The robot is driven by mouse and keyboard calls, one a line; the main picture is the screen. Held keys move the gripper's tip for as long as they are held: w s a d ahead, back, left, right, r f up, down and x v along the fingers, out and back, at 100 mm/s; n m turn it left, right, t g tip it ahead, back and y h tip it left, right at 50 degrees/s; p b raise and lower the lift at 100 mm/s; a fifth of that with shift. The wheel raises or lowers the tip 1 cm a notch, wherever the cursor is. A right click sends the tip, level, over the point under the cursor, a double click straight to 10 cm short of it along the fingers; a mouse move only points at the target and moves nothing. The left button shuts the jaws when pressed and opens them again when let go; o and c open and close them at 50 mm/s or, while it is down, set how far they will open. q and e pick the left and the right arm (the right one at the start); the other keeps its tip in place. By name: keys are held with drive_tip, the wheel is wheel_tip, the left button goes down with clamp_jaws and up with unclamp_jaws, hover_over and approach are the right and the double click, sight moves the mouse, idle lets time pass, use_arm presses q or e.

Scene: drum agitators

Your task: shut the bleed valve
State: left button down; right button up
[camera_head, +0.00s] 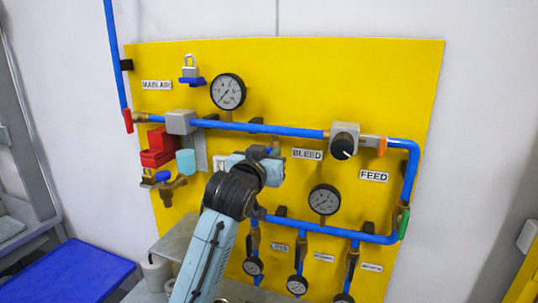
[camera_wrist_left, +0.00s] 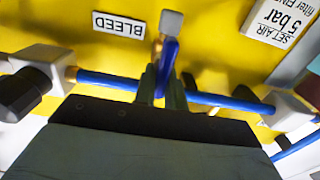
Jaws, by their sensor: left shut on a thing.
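The bleed valve shows in the left wrist view as a blue lever (camera_wrist_left: 169,55) with a grey block at its upper end, to the right of the BLEED label (camera_wrist_left: 119,24). My left gripper (camera_wrist_left: 162,88) is shut on this lever, with one dark finger on each side. In the head view my left gripper (camera_head: 266,160) is at the valve, left of the BLEED label (camera_head: 307,154). There my wrist hides most of the valve, and only a bit of its fitting (camera_head: 275,145) shows above. My right gripper is in neither view.
The yellow panel (camera_head: 300,80) carries blue pipes (camera_head: 260,128), several gauges and a black knob (camera_head: 343,149) right of the valve. Red lockout parts (camera_head: 158,146) and a brass tap (camera_head: 170,190) are at the left. A blue table (camera_head: 75,272) stands lower left.

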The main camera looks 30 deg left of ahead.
use_arm(q)
drive_tip(key=m, duration=0.4)
drive_tip(key=shift+d+m, duration=0.25)
drive_tip(key=shift+m, duration=0.05)
drive_tip(key=shift+w+d+f+m, duration=0.15)
drive_tip(key=shift+f+m, duration=0.1)
drive_tip(key=shift+m, duration=1.95)
drive_tip(key=shift+s+d+f+m, duration=0.1)
drive_tip(key=shift+d+f+m, duration=0.15)
drive_tip(key=shift+m, duration=1.95)
drive_tip(key=shift+w+d+f+m, duration=0.1)
drive_tip(key=shift+f+m, duration=0.15)
drive_tip(key=shift+m, duration=1.95)
drive_tip(key=c, duration=1.5)
unclamp_jaws()
drive_tip(key=shift+o, duration=0.2)
